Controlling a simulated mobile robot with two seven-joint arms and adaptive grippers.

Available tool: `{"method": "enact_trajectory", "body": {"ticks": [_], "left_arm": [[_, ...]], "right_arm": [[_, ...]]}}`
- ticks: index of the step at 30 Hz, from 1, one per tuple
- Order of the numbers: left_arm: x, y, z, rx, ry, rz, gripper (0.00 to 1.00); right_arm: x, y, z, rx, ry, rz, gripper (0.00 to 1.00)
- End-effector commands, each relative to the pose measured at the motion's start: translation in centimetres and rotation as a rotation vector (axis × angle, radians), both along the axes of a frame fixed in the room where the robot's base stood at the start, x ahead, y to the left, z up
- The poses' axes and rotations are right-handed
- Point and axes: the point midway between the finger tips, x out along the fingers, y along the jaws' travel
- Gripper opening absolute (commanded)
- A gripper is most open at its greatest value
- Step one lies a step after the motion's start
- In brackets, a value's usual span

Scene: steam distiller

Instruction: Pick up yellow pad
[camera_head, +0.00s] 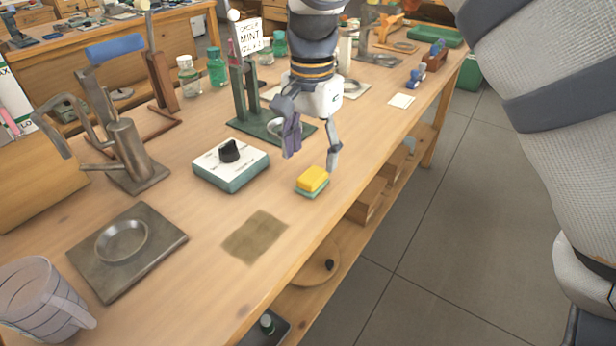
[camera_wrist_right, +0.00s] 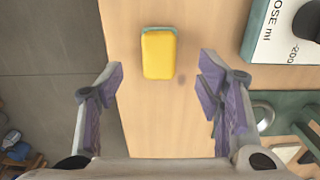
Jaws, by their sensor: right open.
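The yellow pad (camera_head: 313,178) lies on top of a green layer on the wooden bench, near its right edge. It also shows in the right wrist view (camera_wrist_right: 158,55), upper middle, with a green edge at its far side. My right gripper (camera_head: 312,159) is just above and behind the pad in the head view. It is open and empty, with its purple-padded fingers apart. In the right wrist view the gripper (camera_wrist_right: 160,88) has one finger to each side, and the pad lies ahead between their lines, apparently untouched. My left gripper is not in view.
A white dosing box with a black knob (camera_head: 230,164) stands left of the pad, and a green-based stand (camera_head: 270,130) is behind it. A brown cloth patch (camera_head: 255,236) lies nearer. The bench edge drops off to the right.

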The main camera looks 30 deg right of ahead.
Motion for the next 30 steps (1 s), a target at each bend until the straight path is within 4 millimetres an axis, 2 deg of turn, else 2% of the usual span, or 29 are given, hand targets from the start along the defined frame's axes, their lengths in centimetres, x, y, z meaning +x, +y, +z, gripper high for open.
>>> {"method": "enact_trajectory", "body": {"ticks": [9,17,23,30], "left_arm": [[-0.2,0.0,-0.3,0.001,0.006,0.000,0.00],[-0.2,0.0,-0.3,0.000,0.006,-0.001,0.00],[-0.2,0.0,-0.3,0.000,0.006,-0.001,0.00],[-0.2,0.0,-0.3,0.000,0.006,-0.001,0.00]], "right_arm": [[-0.3,-0.3,-5.3,0.000,0.002,0.001,0.60],[-0.2,-0.3,-5.8,-0.001,-0.003,0.002,0.60],[-0.2,-0.3,-5.8,0.000,-0.002,0.002,0.17],[-0.3,-0.3,-5.8,0.000,-0.002,0.002,0.17]]}}
